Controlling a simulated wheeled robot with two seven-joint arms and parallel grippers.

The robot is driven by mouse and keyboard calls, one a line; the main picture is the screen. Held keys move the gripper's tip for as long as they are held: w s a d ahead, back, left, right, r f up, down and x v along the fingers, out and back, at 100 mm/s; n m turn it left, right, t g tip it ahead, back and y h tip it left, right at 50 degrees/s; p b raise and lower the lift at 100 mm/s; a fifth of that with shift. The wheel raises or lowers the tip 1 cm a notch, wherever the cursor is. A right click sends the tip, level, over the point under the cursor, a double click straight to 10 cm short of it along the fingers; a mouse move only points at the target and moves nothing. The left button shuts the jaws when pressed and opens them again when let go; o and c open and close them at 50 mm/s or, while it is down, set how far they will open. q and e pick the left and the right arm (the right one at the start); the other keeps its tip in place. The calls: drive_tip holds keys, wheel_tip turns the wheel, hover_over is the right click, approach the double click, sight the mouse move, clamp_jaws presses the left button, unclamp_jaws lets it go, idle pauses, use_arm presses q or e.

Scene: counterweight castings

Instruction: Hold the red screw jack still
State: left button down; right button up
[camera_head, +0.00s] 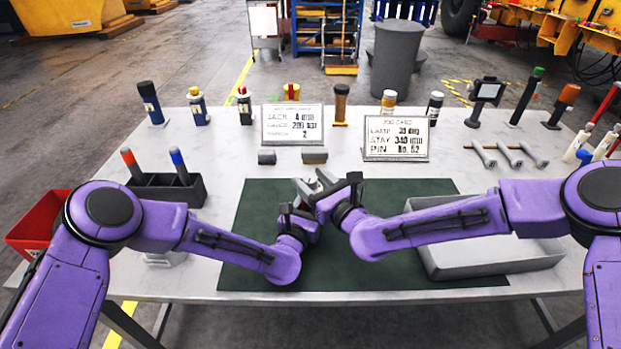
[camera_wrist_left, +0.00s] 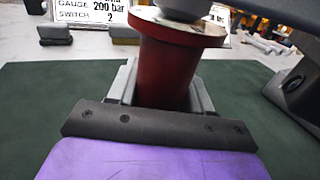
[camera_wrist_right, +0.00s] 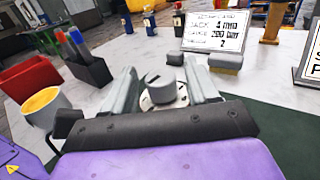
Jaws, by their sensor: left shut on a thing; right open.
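The red screw jack (camera_wrist_left: 167,72) stands upright between the fingers of my left gripper (camera_wrist_left: 163,88) in the left wrist view. It has a red body, a wide flange and a grey knob on top. My left gripper is shut on its body. In the right wrist view, the jack's pale top disc and grey knob (camera_wrist_right: 162,93) show between the spread fingers of my right gripper (camera_wrist_right: 163,80), which is open above it. In the head view, both grippers meet over the green mat (camera_head: 262,205), the right one (camera_head: 327,186) showing best, and the jack is mostly hidden.
A grey tray (camera_head: 490,262) lies at the mat's right. A dark holder (camera_head: 160,190) with red and blue handled tools stands left, near a red bin (camera_head: 35,225). Two sign cards (camera_head: 292,125) and several upright tools line the back. The mat's front is clear.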

drive_tip(key=shift+w+a, duration=0.35)
drive_tip(key=shift+w, duration=0.15)
drive_tip(key=c, duration=0.9)
drive_tip(key=shift+m+t+h, duration=0.3)
drive_tip(key=shift+m+h, duration=0.1)
drive_tip(key=shift+h, duration=0.2)
drive_tip(key=shift+c, duration=0.2)
drive_tip(key=shift+m+t+h, duration=0.8)
drive_tip(key=shift+m+h, duration=0.4)
drive_tip(key=shift+h, duration=0.5)
drive_tip(key=o, duration=0.9)
drive_tip(key=shift+o, duration=0.2)
drive_tip(key=v, duration=1.2)
